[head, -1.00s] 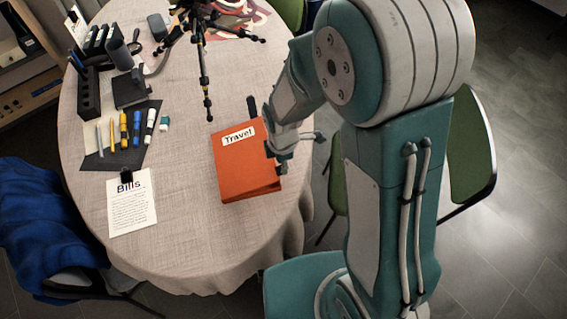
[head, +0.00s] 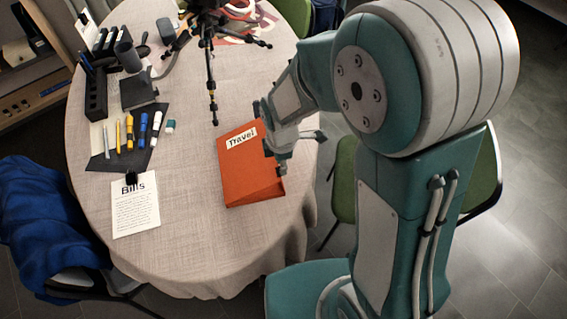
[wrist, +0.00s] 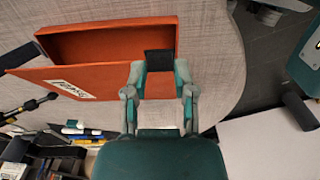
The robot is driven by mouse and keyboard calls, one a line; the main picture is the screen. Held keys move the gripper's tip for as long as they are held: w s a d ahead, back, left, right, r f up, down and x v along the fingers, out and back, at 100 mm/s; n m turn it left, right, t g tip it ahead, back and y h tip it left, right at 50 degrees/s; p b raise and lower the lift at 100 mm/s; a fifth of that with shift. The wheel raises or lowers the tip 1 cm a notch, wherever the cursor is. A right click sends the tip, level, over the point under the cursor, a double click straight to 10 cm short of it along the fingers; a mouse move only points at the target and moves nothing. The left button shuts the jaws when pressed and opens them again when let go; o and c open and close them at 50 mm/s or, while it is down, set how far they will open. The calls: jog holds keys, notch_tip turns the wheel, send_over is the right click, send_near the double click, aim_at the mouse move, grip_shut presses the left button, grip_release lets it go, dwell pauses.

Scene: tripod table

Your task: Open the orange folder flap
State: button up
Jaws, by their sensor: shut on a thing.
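The orange folder (head: 250,178), with a white "Travel" label (head: 241,138), lies near the right edge of the round table. In the wrist view the folder (wrist: 110,40) shows a hollow, box-like inside. Its labelled flap (wrist: 45,76) stands at an angle to the rest, apart from it along one side, so it looks partly raised. My gripper (head: 270,138) is at the folder's right edge. In the wrist view my gripper (wrist: 160,72) has its fingers on both sides of a black tab (wrist: 159,60) at the folder's edge. The exact contact is hidden.
A black tripod (head: 211,85) stands behind the folder. A "Bills" sheet (head: 135,208) and a dark mat with pens (head: 128,133) lie to the left. Green chairs (head: 342,185) stand right of the table. The cloth (head: 190,170) between folder and sheet is bare.

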jog(key=shift+a+r, duration=0.1)
jog(key=shift+r, duration=0.15)
jog(key=shift+s+a+r, duration=0.15)
jog(key=shift+a+r, duration=0.6)
jog(key=shift+r, duration=0.35)
jog(key=shift+s+a+r, duration=0.2)
jog(key=shift+a+r, duration=0.75)
jog(key=shift+a, duration=0.1)
jog(key=shift+s+a+r, duration=0.2)
jog(key=shift+a+r, duration=0.75)
jog(key=shift+a, duration=0.05)
jog(key=shift+s+a+r, duration=0.1)
jog(key=shift+a+r, duration=0.25)
jog(key=shift+a, duration=0.25)
jog(key=shift+s+a+r, duration=0.1)
jog(key=shift+a+r, duration=0.25)
jog(key=shift+a, duration=0.35)
